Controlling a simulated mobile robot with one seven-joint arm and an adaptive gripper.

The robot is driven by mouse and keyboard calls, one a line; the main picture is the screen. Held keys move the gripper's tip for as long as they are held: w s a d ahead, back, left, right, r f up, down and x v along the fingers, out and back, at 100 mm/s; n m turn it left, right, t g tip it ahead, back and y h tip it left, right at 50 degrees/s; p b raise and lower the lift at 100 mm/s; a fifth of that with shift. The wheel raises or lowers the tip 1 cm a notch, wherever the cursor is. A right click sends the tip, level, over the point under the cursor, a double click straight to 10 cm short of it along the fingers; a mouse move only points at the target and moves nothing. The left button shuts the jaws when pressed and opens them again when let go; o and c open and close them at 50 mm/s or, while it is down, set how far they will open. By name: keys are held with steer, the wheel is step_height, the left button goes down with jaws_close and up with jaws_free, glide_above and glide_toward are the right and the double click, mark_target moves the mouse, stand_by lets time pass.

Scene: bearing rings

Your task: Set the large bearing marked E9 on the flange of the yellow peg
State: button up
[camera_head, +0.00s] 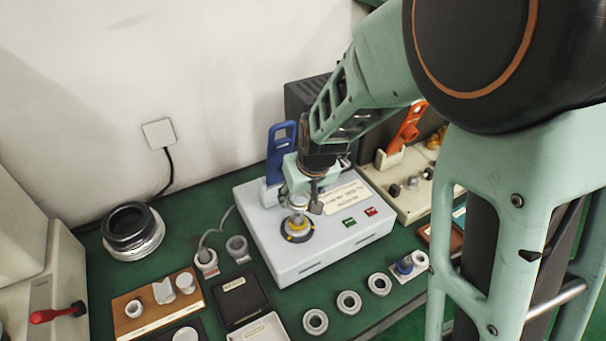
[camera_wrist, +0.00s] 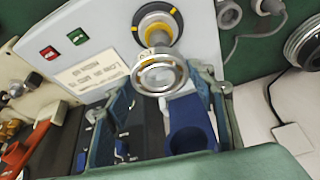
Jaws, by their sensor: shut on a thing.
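My gripper (camera_head: 303,190) is shut on a pale metal bearing ring (camera_head: 298,201), which also shows between the fingers in the wrist view (camera_wrist: 160,74). No E9 mark is legible on it. The yellow peg (camera_head: 297,226) stands on a dark round base on top of the light grey box, and it also shows in the wrist view (camera_wrist: 157,33). In the head view the ring is at the upper end of the peg. In the wrist view it overlaps the peg's near side. I cannot tell whether they touch.
The grey box (camera_head: 285,262) has green and red buttons. A blue upright handle (camera_head: 281,150) stands behind my gripper. Several loose rings lie along the front, one of them a bearing ring (camera_head: 349,302). A black tray (camera_head: 240,299) and wooden tray (camera_head: 128,321) are left.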

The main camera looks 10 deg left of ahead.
mark_target(298, 216)
steer(key=shift+a+f, duration=0.2)
steer(key=shift+a, duration=0.2)
steer(key=shift+f+b, duration=1.25)
steer(key=shift+f, duration=0.35)
steer(key=shift+s+f+b, duration=0.1)
steer(key=shift+f+b, duration=1.85)
steer(key=shift+b, duration=0.05)
steer(key=o, duration=1.5)
steer(key=shift+o, duration=0.2)
steer(key=shift+d, duration=0.1)
